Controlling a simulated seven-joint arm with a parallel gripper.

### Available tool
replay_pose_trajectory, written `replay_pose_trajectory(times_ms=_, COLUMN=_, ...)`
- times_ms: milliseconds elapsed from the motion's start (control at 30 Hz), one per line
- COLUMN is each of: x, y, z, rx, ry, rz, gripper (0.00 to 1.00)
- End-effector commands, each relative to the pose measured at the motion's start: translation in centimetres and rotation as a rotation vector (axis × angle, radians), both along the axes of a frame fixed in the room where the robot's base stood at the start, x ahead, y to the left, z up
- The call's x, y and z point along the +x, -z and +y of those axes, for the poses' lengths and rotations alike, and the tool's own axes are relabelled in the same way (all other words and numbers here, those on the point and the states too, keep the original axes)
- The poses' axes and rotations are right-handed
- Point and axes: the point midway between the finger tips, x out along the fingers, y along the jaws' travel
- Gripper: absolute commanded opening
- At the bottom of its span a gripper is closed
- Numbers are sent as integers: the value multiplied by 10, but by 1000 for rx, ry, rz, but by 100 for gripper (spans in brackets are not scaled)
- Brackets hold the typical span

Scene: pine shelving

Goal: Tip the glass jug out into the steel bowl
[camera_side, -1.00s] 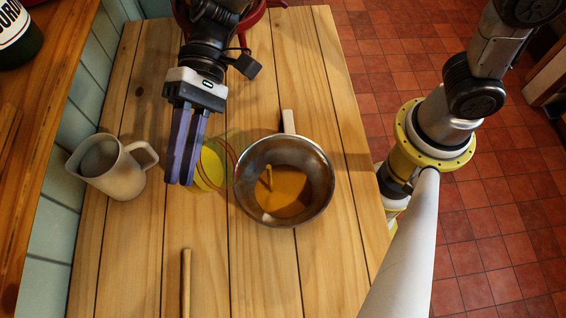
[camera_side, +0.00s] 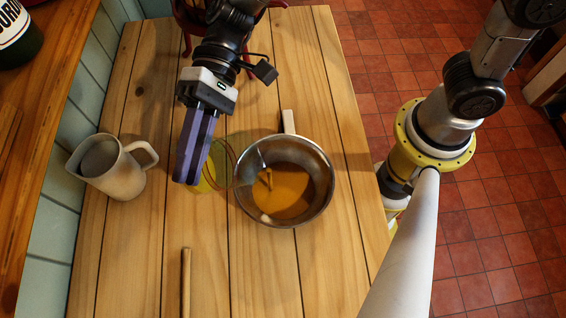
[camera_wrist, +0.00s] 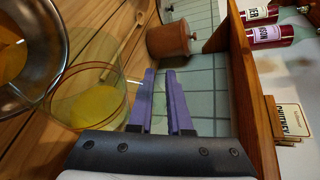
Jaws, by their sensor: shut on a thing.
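My gripper (camera_side: 188,182) has long purple fingers, which also show in the wrist view (camera_wrist: 160,74). It is shut on the jug's side; the exact contact is hard to see.
A wooden stick or handle (camera_side: 186,285) lies at the front. A pale handle (camera_side: 288,121) sits behind the bowl. A brown pot (camera_wrist: 168,40) stands near the tiled wall.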

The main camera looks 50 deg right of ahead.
Motion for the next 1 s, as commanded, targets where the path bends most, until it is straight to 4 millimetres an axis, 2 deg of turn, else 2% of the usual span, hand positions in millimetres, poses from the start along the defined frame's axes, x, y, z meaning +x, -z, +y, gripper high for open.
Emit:
replay_pose_trajectory(times_ms=767, x=-10, y=0, z=-10, rx=98, ry=0, rz=-108, gripper=0)
replay_pose_trajectory(times_ms=1000, x=-20, y=-5, z=-18, rx=137, ry=0, rz=-151, gripper=0)
